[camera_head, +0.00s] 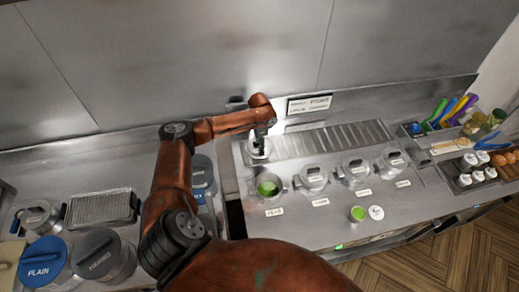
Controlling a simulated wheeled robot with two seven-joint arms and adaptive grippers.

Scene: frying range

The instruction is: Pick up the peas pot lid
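The peas pot (269,187) stands at the left end of the row of pots, uncovered, with green peas showing inside. A pale round lid (258,152), which looks like the peas pot lid, is just behind and above that pot. My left gripper (260,141) points down at the lid's top, and its dark fingers appear closed on the lid's knob. The fingers are small in view, and I cannot tell whether the lid touches the counter. My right gripper is not in view.
Several lidded pots (357,172) stand to the right of the peas pot. A small green-filled cup (357,214) and a white lid (376,212) lie in front. A slatted drain (330,140) runs behind. Blue-lidded (43,262) and grey-lidded containers (103,257) stand at left.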

